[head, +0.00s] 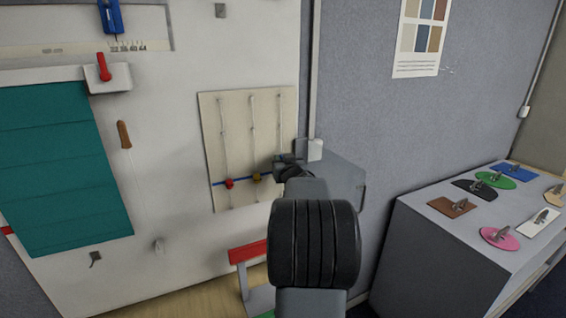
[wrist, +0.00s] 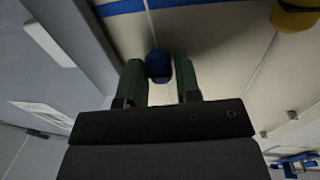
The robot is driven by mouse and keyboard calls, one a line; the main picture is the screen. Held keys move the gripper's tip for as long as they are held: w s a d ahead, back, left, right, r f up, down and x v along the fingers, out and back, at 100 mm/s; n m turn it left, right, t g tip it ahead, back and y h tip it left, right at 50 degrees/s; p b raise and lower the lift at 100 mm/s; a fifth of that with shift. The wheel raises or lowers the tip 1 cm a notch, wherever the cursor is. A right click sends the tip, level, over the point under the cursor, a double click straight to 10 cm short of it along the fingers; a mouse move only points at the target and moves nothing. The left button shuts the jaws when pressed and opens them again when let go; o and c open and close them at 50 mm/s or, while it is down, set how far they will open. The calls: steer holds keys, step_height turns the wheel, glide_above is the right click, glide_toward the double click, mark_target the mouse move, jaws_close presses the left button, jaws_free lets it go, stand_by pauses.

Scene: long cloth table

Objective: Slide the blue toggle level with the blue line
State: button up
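A cream board (head: 212,125) on the wall has three vertical tracks and a blue line (head: 222,183) across its lower part. A red toggle (head: 229,184) and a yellow toggle (head: 256,177) sit at the line. The blue toggle (wrist: 158,66) is between my gripper's two green fingers (wrist: 161,80) in the wrist view, filling the gap, and they look shut on it. The blue line also crosses the top of the wrist view (wrist: 122,7), apart from the toggle. In the head view my gripper (head: 282,164) is at the right track and hides the blue toggle.
The yellow toggle (wrist: 296,14) is at the wrist view's upper right. A grey cabinet (head: 440,238) with coloured plates stands further right. A red-topped stand (head: 247,252) is below.

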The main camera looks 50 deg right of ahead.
jaws_close()
step_height(320, 180, down, 5)
steer(key=b, duration=0.4)
steer(key=shift+f+b, duration=0.1)
steer(key=shift+b, duration=0.3)
steer(key=shift+o, duration=2.1)
jaws_free()
